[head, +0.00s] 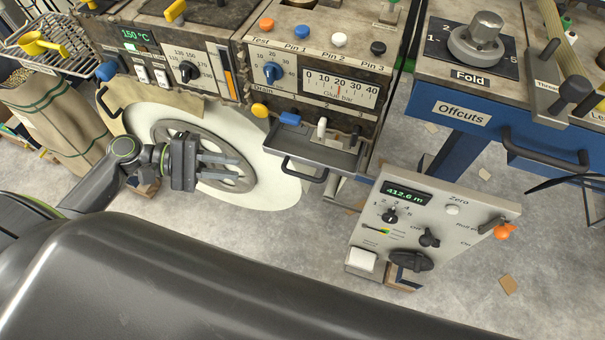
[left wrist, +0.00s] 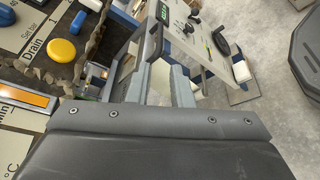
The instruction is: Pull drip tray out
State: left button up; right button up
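The drip tray (head: 312,150) is a grey metal tray at the lower front of the pin machine, below the Drain label, with a dark bar handle (head: 304,172) on its front. My left gripper (head: 236,168) is left of the handle, its two fingers apart and pointing right toward it, with a gap between. In the left wrist view the fingers (left wrist: 160,72) are also spread and nothing is clearly held. A dark bar handle (left wrist: 154,44) shows just beyond the fingertips there. My right gripper is not in view.
A large pale wheel (head: 205,125) stands behind my left gripper. A yellow knob (head: 260,110) and blue knob (head: 289,118) sit above the tray. A grey control box (head: 430,232) stands to the right of the tray. Open floor lies in front of the tray.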

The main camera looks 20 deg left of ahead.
aim_at(294, 175)
pick_arm(q)
jog(key=p+x, duration=0.1)
jog(key=x, duration=1.4)
jog(key=shift+w+d+p, duration=0.1)
jog(key=shift+d+p, duration=0.2)
jog(key=shift+d, duration=0.05)
jog(key=shift+f, duration=0.1)
grip_shut()
